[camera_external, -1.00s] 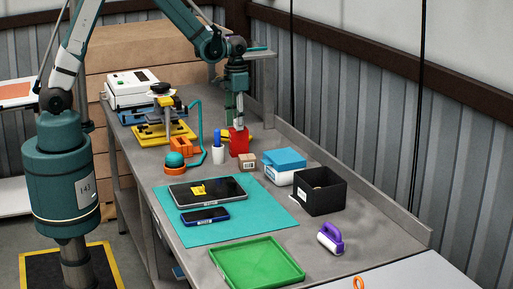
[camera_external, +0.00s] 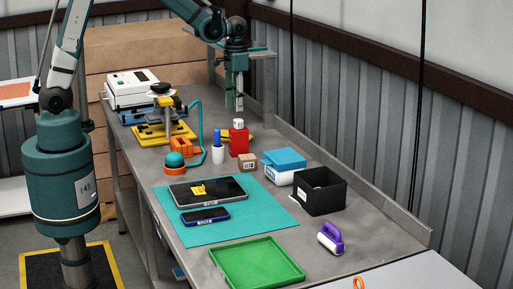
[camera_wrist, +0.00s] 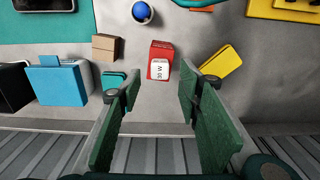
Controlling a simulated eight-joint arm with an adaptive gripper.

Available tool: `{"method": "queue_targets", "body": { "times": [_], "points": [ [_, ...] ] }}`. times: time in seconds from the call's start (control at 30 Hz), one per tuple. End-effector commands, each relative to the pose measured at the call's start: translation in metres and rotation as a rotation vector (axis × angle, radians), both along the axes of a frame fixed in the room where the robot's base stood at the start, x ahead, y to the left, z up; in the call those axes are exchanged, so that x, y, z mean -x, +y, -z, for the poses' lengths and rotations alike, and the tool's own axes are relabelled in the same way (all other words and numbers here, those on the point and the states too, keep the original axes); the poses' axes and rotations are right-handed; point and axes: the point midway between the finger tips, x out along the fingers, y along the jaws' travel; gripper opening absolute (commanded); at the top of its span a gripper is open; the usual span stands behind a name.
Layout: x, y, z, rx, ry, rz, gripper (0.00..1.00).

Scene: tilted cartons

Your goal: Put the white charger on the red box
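The red box (camera_external: 239,144) stands on the grey bench near its back edge, and it also shows in the wrist view (camera_wrist: 162,49). The white charger (camera_external: 238,123) rests on top of the red box. In the wrist view the charger (camera_wrist: 159,70) shows as a white block marked "30 W". My gripper (camera_external: 235,106) is above the charger, apart from it. In the wrist view its green fingers (camera_wrist: 157,84) are spread wide with nothing between them.
A white cup with a blue item (camera_external: 217,152) stands left of the red box. A cardboard box (camera_external: 247,162), a blue-and-white carton (camera_external: 284,167) and a black bin (camera_external: 320,191) stand nearer. A yellow object (camera_wrist: 221,62) lies beside the red box.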

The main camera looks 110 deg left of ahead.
Motion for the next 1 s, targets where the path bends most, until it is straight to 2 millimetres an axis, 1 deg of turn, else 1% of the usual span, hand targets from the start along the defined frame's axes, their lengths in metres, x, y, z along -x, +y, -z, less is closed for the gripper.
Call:
{"method": "queue_targets", "body": {
  "times": [0.03, 0.2, 0.4, 0.57, 1.0],
  "points": [
    [0.0, 0.0, -0.008, 0.0, 0.0, 0.0, 0.35],
    [0.0, 0.0, -0.029, 0.0, 0.0, 0.0, 0.35],
    [0.0, 0.0, -0.042, 0.0, 0.0, 0.0, 0.35],
    [0.0, 0.0, -0.045, 0.0, 0.0, 0.0, 0.35],
    [0.0, 0.0, -0.045, 0.0, 0.0, 0.0, 0.35]
  ]
}}
